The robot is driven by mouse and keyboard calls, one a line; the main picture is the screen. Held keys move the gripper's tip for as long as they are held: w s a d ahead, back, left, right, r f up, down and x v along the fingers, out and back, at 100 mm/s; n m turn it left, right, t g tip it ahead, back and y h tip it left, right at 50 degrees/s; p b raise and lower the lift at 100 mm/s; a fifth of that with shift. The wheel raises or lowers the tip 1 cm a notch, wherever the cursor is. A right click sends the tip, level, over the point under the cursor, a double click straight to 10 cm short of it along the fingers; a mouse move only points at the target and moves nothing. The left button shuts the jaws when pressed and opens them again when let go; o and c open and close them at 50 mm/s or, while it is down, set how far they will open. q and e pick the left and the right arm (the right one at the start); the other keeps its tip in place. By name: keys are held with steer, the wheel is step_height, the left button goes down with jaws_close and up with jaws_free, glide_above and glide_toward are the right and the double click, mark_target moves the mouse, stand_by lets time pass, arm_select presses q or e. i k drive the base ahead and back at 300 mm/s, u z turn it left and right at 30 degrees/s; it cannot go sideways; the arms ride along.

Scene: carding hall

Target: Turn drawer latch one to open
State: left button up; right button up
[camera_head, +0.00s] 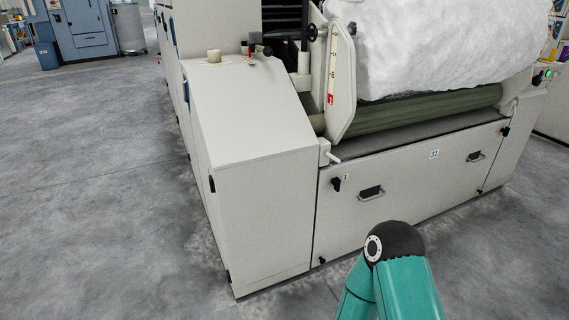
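The drawer front (410,195) is a wide cream panel low on the carding machine, and it looks closed. A small black latch (336,184) sits near its upper left corner, beside a small label marked 1 (345,177). A black recessed handle (371,193) is just right of the latch. A second black latch (505,131) shows at the far right end of the panel. The exact turn of the first latch is too small to tell. A teal arm link of mine with a black joint shows at the bottom, below the drawer. Neither gripper is in view.
A second handle (475,157) and a blue-marked label (434,154) are farther right on the panel. A cream side cabinet (265,205) stands left of the drawer. White fibre (430,45) rests above a green roller (425,112). Grey floor (90,190) is clear at left.

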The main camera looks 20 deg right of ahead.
mark_target(335, 183)
steer(key=i, duration=1.5)
steer(key=z, duration=0.45)
